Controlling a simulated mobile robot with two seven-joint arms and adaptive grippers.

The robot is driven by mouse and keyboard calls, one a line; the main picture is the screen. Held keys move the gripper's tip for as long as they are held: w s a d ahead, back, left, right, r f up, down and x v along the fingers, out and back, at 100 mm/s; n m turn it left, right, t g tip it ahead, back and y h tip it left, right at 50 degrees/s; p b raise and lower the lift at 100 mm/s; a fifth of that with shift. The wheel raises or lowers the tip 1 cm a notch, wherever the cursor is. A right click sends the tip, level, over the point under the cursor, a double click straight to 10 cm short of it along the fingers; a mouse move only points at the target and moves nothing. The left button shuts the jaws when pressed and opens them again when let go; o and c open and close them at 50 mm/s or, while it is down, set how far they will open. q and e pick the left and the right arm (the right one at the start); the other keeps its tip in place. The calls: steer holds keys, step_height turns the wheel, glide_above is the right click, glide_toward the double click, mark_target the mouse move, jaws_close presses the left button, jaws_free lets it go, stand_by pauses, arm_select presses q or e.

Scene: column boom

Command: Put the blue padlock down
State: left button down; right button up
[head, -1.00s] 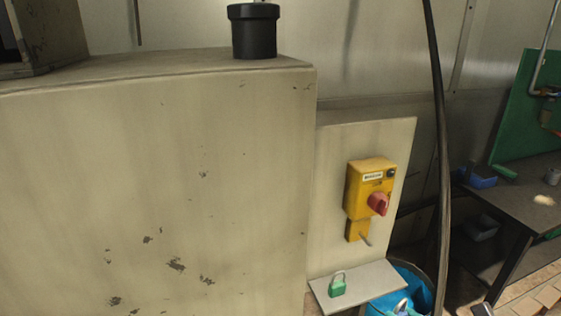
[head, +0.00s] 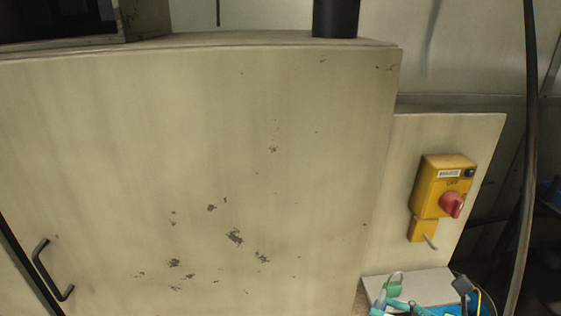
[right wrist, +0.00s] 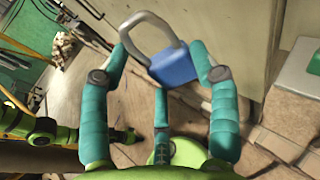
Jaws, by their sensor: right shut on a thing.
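My right gripper (right wrist: 163,47) is shut on the blue padlock (right wrist: 174,66). The padlock has a blue body and a grey shackle, and hangs tilted between the teal fingers. In the head view the teal fingers of this gripper (head: 402,305) show at the bottom edge, in front of the small grey shelf (head: 428,282). A green padlock (head: 394,285) stands on the shelf, partly hidden by the fingers. It also shows at the right edge of the right wrist view (right wrist: 315,63). My left gripper is out of view.
A yellow switch box (head: 442,187) with a red knob is on the panel above the shelf. A large beige cabinet (head: 200,150) fills the left. A dark cable (head: 529,150) hangs at the right.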

steer(key=shift+w+a, duration=0.1)
steer(key=shift+w, duration=0.05)
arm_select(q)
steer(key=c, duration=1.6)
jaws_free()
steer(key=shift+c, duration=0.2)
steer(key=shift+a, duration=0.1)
arm_select(e)
steer(key=s+a+r+n+g+y, duration=0.1)
steer(key=a+r+n+g, duration=0.2)
steer(key=a+n+g, duration=0.1)
steer(key=s+a+r+n+g+y, duration=0.1)
steer(key=a+r+n+g, duration=0.2)
steer(key=a+g, duration=0.3)
steer(key=shift+a+n+y, duration=0.4)
steer(key=shift+a+n, duration=0.1)
steer(key=shift+a, duration=0.7)
